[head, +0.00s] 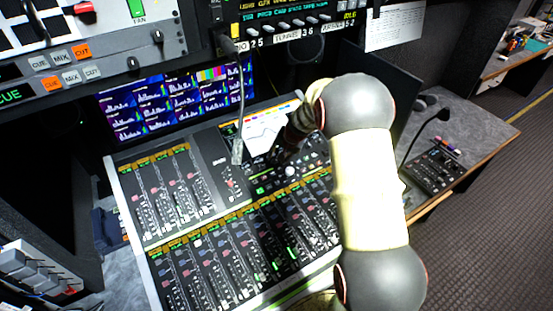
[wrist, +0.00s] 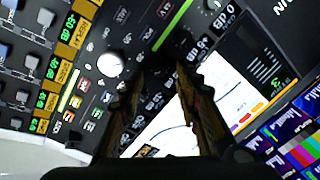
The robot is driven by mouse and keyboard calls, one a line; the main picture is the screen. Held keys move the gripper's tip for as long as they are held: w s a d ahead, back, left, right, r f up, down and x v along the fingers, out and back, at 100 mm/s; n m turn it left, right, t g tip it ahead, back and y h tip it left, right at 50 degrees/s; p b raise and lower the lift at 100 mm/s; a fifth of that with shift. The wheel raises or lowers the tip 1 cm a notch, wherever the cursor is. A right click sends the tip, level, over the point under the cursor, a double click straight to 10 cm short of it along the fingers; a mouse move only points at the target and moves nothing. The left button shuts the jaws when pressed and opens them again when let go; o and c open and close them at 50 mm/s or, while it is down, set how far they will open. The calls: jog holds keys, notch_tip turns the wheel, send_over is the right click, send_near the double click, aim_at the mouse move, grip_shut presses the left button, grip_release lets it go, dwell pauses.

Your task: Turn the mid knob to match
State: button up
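My gripper (head: 279,157) reaches down over the knob section (head: 268,186) of the mixing console, below its small screen. In the wrist view, the two brown fingers of my gripper (wrist: 160,72) stand apart, with dark panel and part of the screen between them; no knob shows clearly held. A round white knob (wrist: 110,65) stands left of the left finger. Small dark knobs and dB labels lie around the fingers. I cannot tell which knob is the mid one; its label is not readable and the fingers hide part of the panel. The small screen (head: 266,132) shows a pale graph with a curve.
Fader banks (head: 235,250) fill the console below and left of my gripper. A gooseneck stalk (head: 239,110) hangs close to its left. Monitors (head: 175,100) and an upper rack (head: 290,22) stand behind. A side desk (head: 470,140) with a microphone unit lies right.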

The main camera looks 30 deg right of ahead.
jog(key=v, duration=0.8)
jog(key=shift+r, duration=0.35)
jog(key=shift+s, duration=0.15)
jog(key=s+a+f+n+g, duration=0.1)
jog(key=s+a+f+g, duration=0.15)
jog(key=s, duration=0.35)
jog(key=s+a+r+n+t, duration=0.1)
jog(key=s+a+r+n, duration=0.3)
jog(key=s+a+r, duration=0.5)
jog(key=s+a+r+n+t+b, duration=0.1)
jog(key=s+a+r+n, duration=0.3)
jog(key=s, duration=1.3)
jog(key=a+r+t, duration=0.1)
jog(key=a+r, duration=0.3)
jog(key=r, duration=0.2)
jog(key=shift+s+a+r+n+h, duration=0.25)
jog(key=shift+s+a+n+h, duration=0.15)
